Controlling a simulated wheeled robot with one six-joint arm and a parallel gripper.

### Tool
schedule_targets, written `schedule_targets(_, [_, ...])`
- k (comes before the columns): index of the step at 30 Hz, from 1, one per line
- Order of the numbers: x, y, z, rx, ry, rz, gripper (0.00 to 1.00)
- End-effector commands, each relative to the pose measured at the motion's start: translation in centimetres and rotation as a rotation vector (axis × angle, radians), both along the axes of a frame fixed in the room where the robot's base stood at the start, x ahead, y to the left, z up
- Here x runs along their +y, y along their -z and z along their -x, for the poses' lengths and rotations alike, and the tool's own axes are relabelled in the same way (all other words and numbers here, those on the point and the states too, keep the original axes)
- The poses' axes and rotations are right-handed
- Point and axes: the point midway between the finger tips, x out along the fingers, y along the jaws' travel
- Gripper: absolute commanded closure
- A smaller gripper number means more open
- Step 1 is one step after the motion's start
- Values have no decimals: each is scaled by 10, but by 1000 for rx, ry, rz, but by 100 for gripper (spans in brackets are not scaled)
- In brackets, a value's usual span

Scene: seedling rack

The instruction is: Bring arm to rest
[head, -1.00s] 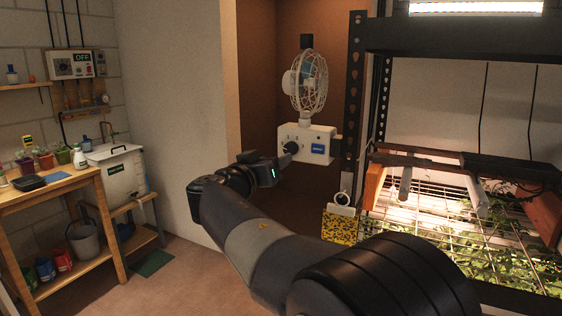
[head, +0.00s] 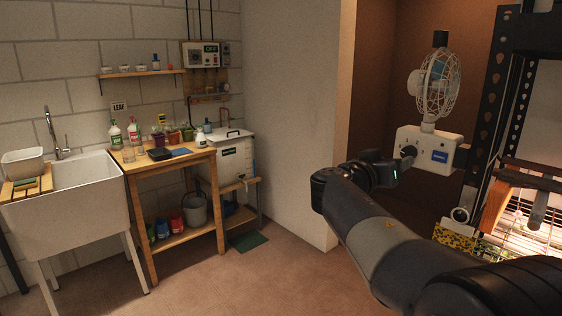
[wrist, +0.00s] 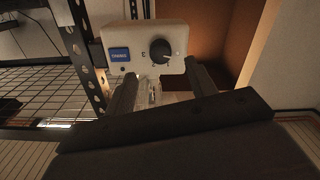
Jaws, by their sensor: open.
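My gripper (head: 407,160) is at the end of my outstretched arm, in front of the white fan's control box (head: 427,148). In the wrist view my gripper (wrist: 160,85) shows two dark fingers apart with nothing held between them. The control box (wrist: 118,55) has a dark round knob (wrist: 160,51) and a blue label, just beyond the fingertips. The white caged fan (head: 437,84) stands above the box. I cannot tell whether a fingertip touches the box.
The dark rack (head: 497,110) with a lit wire shelf stands at the right, close to my arm. A yellow speckled card (head: 455,237) hangs by its post. A white sink (head: 85,190) and wooden bench (head: 172,165) stand at the left. The floor (head: 270,275) between is clear.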

Motion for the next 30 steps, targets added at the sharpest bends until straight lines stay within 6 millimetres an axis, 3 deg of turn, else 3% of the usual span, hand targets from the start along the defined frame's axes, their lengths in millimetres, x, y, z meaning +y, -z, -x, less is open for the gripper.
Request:
schedule_targets(10, [-55,-2,-42,-2,2,-4,47])
schedule_targets(30, [-51,0,-40,-99,0,-77,47])
